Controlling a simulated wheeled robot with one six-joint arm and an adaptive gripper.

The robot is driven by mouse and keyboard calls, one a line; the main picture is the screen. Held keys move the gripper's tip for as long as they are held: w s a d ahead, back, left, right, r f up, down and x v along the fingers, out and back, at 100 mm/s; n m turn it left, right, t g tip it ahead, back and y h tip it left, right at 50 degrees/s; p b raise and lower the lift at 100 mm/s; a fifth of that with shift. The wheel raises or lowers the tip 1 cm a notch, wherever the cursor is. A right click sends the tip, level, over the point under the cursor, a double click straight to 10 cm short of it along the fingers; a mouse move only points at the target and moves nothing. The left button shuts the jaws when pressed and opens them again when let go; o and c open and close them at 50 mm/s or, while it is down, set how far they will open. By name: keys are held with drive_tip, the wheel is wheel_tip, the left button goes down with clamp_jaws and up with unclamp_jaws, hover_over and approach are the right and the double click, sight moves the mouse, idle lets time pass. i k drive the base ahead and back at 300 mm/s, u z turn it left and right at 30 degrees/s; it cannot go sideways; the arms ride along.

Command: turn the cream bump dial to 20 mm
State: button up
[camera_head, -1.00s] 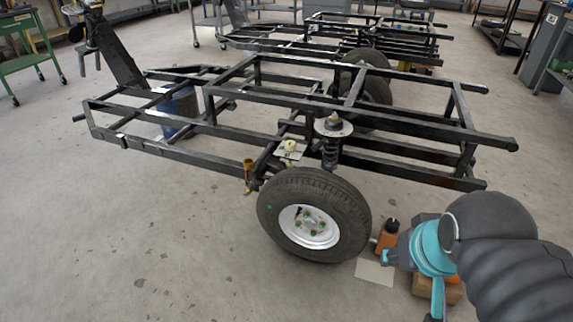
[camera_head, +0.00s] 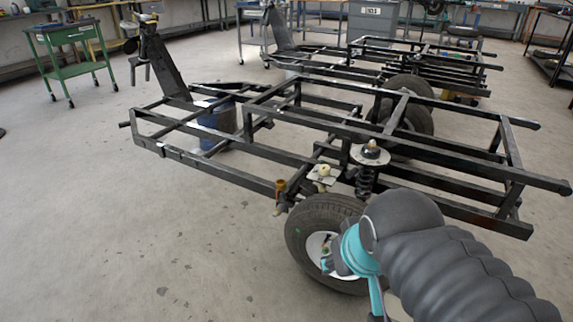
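The cream bump dial (camera_head: 323,170) is a small pale knob on a light plate (camera_head: 322,179) fixed at the near rail of the black frame, left of the spring and damper unit. Its marks are too small to read. My gripper (camera_head: 331,262) is in front of the wheel hub, below and slightly right of the dial, apart from it. Its fingers are small and partly lost against the wheel, so I cannot tell whether they are open. My dark, ribbed arm with a teal band reaches in from the lower right.
The coil spring unit (camera_head: 366,178) with a pale top cap stands just right of the dial. A brass-coloured fitting (camera_head: 281,188) sits to its left. The tyre (camera_head: 300,240) and frame rails (camera_head: 225,172) crowd this area. Open floor (camera_head: 130,240) lies to the left.

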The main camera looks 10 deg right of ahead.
sight(324, 170)
drive_tip(key=u, duration=0.05)
drive_tip(key=i, duration=1.05)
drive_tip(key=z, duration=0.6)
